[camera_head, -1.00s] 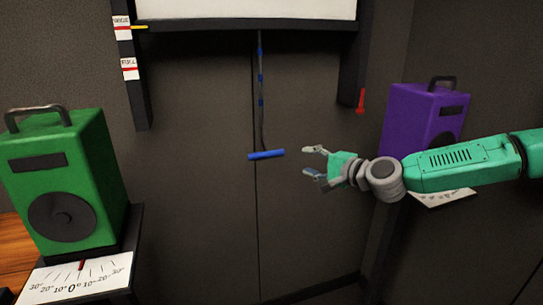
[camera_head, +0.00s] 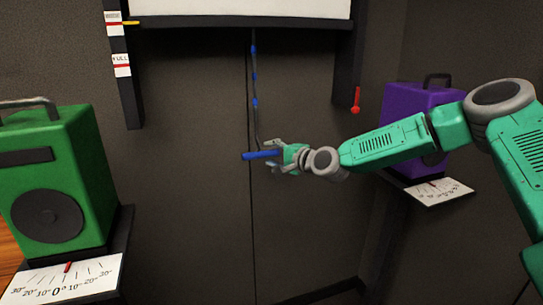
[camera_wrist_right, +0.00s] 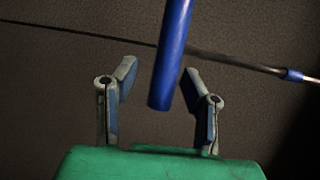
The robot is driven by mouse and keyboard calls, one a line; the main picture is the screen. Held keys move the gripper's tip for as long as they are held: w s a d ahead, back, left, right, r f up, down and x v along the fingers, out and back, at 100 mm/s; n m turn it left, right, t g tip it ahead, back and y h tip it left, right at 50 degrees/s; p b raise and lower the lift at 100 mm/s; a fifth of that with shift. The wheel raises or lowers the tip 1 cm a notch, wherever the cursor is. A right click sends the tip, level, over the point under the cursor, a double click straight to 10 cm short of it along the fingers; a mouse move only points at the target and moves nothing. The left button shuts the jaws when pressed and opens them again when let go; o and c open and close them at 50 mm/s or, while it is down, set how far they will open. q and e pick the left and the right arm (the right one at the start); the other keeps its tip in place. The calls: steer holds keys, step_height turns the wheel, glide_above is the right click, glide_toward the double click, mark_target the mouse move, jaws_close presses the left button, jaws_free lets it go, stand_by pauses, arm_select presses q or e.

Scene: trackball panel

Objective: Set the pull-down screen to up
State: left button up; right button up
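The white pull-down screen (camera_head: 240,8) hangs at the top of the head view, with a dark bar (camera_head: 235,22) along its lower edge. A cord with blue bands (camera_head: 254,77) hangs from the bar to a blue handle (camera_head: 258,155). My right gripper (camera_head: 271,156) is at the handle's right part. In the right wrist view, the gripper (camera_wrist_right: 158,85) is open, with the blue handle (camera_wrist_right: 172,55) between its two fingers and a gap on each side. My left gripper is not in view.
A left post carries labels (camera_head: 121,65) and a yellow pointer (camera_head: 131,23) near the upper one. A red lever (camera_head: 356,99) is on the right post. A green speaker (camera_head: 75,180) and a purple speaker (camera_head: 400,105) stand at the sides above scale cards. The wall below the handle is clear.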

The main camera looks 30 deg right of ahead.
steer(key=shift+a, duration=0.15)
jaws_close()
step_height(320, 180, up, 25)
steer(key=p, duration=1.3)
steer(key=shift+f+p, duration=0.2)
steer(key=shift+p, duration=0.1)
jaws_free()
steer(key=v, duration=1.2)
